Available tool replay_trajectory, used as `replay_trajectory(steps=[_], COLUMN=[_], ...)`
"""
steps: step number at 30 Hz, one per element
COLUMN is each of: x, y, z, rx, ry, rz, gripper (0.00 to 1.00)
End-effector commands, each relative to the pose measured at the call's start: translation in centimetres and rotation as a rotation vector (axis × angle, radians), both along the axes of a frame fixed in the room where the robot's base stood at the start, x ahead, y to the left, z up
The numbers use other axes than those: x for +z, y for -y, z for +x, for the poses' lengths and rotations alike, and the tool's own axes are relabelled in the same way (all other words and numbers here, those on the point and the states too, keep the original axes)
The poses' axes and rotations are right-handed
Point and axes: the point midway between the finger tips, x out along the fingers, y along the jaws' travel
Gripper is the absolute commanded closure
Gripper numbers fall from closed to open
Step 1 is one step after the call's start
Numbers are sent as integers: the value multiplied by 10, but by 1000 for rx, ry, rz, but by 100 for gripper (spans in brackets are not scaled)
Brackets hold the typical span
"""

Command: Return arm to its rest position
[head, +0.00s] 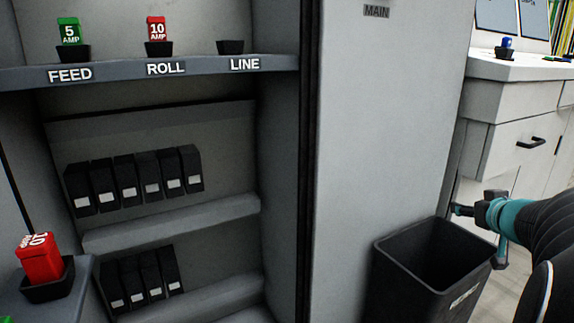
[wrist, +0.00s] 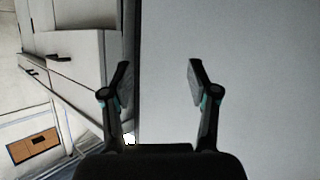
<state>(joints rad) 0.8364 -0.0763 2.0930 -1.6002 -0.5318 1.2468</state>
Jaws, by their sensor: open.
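My gripper (head: 478,232) is at the right of the head view, above and beside a black bin. In the wrist view my gripper (wrist: 157,82) shows two fingers spread apart with nothing between them. It faces the plain grey side of a cabinet (head: 385,130), which also fills the right of the wrist view (wrist: 250,70). My arm comes in from the right edge of the head view.
The black bin (head: 392,270) stands by the cabinet. A shelf (head: 200,68) holds a green fuse (head: 69,31) at FEED, a red fuse (head: 156,29) at ROLL, and an empty LINE holder (head: 230,47). Another red fuse (head: 39,258) sits lower left. A drawer counter (head: 500,110) stands right.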

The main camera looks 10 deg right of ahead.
Motion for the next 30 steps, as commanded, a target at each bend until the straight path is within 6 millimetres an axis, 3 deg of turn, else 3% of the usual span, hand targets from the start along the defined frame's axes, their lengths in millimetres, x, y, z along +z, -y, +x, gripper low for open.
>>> replay_trajectory(steps=[1, 4, 10, 17, 24, 27, 30], x=[18, 40, 50, 11, -44, -57, -64], y=[-17, -41, -95, -178, -278, -306, -321], z=[4, 2, -28, -89, -167, -191, -206], rx=[-25, -101, -223, -220, -4, 87, 145], ry=[28, 57, 2, -221, -520, -601, -647], rz=[-38, -95, -114, -22, 107, 140, 160], gripper=[40, 40, 40, 40, 40, 40, 40])
